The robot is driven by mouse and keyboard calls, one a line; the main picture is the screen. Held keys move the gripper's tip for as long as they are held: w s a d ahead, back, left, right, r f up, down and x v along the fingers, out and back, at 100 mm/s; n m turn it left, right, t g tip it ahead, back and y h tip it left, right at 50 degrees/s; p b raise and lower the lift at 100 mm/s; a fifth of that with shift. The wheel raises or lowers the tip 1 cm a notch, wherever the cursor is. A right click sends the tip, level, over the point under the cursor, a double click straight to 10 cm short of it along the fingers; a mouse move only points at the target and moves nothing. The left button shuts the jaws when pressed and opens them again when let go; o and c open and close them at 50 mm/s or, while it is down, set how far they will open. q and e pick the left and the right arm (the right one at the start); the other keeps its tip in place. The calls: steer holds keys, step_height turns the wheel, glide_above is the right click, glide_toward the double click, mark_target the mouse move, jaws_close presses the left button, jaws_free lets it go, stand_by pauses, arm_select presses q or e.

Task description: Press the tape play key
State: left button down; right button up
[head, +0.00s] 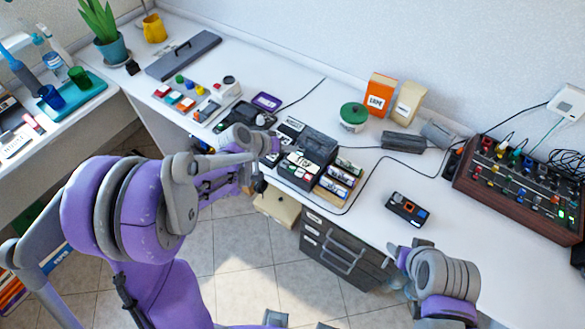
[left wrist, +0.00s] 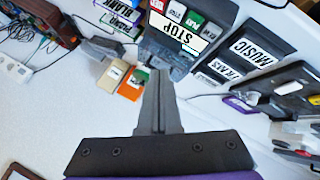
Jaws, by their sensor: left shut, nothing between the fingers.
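The tape player (head: 319,143) is a dark grey box on the white desk, with a STOP label and small coloured keys on its front. My left gripper (head: 273,148) is shut and empty, just left of the player. Its closed fingers (left wrist: 158,75) point towards the player's body; contact cannot be told. My right gripper (head: 398,252) is by the desk's front edge.
Labelled cassettes (head: 339,178) stand right of the player. A small black device (head: 409,210) lies further right, then a mixer with knobs (head: 520,185). An orange box (head: 380,93) and a green-lidded tub (head: 353,115) stand behind. Cables cross the desk.

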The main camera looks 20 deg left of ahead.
mark_target(290, 170)
arm_select(q)
step_height(290, 170, down, 6)
steer(key=b, duration=0.3)
steer(key=shift+s+f, duration=0.15)
steer(key=shift+f, duration=0.05)
steer(key=shift+f+b, duration=0.35)
arm_select(e)
steer(key=shift+g, duration=0.3)
steer(key=f, duration=0.2)
steer(key=s+f, duration=0.2)
steer(key=f, duration=0.1)
steer(key=shift+f, duration=0.3)
stand_by(0.3)
arm_select(q)
steer(key=shift+f+b, duration=0.4)
arm_select(e)
steer(key=shift+s+f, duration=0.15)
steer(key=shift+f, duration=0.3)
